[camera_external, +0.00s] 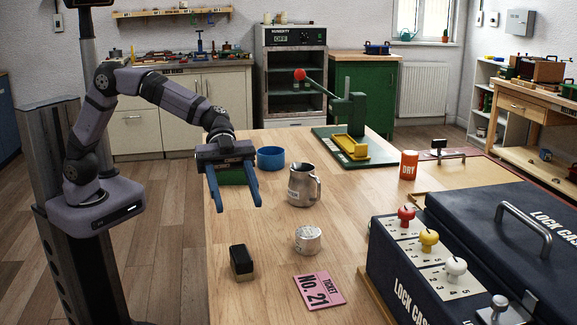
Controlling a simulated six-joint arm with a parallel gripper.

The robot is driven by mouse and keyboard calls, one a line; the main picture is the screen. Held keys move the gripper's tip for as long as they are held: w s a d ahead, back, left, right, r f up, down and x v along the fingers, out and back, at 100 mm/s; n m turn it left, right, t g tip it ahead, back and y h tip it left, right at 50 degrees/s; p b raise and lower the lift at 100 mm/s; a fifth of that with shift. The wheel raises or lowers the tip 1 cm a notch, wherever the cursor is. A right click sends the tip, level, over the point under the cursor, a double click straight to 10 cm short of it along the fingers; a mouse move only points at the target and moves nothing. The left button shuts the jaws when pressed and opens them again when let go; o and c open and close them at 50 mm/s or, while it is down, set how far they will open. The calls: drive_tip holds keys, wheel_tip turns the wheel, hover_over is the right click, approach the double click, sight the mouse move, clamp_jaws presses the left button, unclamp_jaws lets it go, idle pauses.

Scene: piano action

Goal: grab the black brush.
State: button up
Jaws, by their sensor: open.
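The black brush (240,261) is a small dark block with a pale lower edge. It sits on the wooden table (290,237) near its left front part, left of the pink ticket. My gripper (235,204) has two blue fingers spread apart with nothing between them. It is above the table's left edge, farther back than the brush and apart from it. Nothing covers the brush in this view.
A metal jug (302,186), a small metal cup (308,240) and a pink ticket (319,290) are right of the brush. A green item (232,176) and a blue bowl (271,158) are behind my gripper. A dark lock case (465,250) fills the right. Bare wood surrounds the brush.

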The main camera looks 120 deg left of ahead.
approach(245, 270)
drive_tip(key=x, duration=0.2)
drive_tip(key=shift+w, duration=0.45)
drive_tip(key=shift+x, duration=3.7)
drive_tip(key=shift+s+d+f, duration=0.1)
drive_tip(key=shift+s, duration=0.1)
drive_tip(key=shift+c, duration=0.4)
drive_tip(key=c, duration=1.1)
